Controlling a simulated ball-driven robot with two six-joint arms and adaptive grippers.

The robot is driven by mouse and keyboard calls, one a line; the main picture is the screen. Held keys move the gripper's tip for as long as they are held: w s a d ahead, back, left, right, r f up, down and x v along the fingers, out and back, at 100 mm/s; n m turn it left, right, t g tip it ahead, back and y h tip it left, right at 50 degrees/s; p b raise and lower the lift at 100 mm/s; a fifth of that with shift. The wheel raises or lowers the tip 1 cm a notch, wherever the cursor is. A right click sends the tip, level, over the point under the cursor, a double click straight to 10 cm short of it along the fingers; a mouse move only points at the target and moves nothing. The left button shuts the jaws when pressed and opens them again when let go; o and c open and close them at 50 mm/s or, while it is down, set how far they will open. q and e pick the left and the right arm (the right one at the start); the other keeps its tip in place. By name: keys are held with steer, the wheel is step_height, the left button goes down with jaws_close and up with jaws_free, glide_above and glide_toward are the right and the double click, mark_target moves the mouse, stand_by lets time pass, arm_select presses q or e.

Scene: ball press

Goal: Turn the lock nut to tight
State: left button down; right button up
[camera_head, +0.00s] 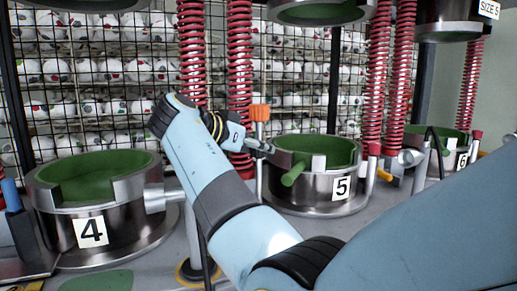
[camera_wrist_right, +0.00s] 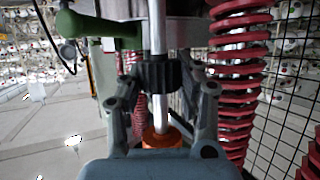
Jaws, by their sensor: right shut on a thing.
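The lock nut (camera_wrist_right: 157,73) is a dark ribbed collar around a silver rod in the right wrist view. My right gripper (camera_wrist_right: 160,84) is shut on it, with one finger at each side. In the head view my right gripper (camera_head: 259,147) reaches the post with the orange cap (camera_head: 260,112), beside the station marked 5 (camera_head: 310,192). The nut cannot be made out there. The orange cap also shows in the wrist view (camera_wrist_right: 162,138), close to my gripper's palm. I cannot tell how tight the nut is. My left gripper is not in view.
A green handle (camera_head: 294,173) sticks out from station 5, close to my right gripper. Red springs (camera_head: 240,50) stand behind. Station 4 (camera_head: 130,215) is at left and station 6 (camera_head: 450,150) at right. A wire mesh (camera_head: 100,70) holds white balls behind.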

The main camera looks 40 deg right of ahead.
steer(key=shift+f, duration=0.15)
steer(key=o, duration=1.2)
steer(key=shift+r, duration=0.3)
step_height(320, 180, up, 10)
steer(key=shift+f, duration=0.25)
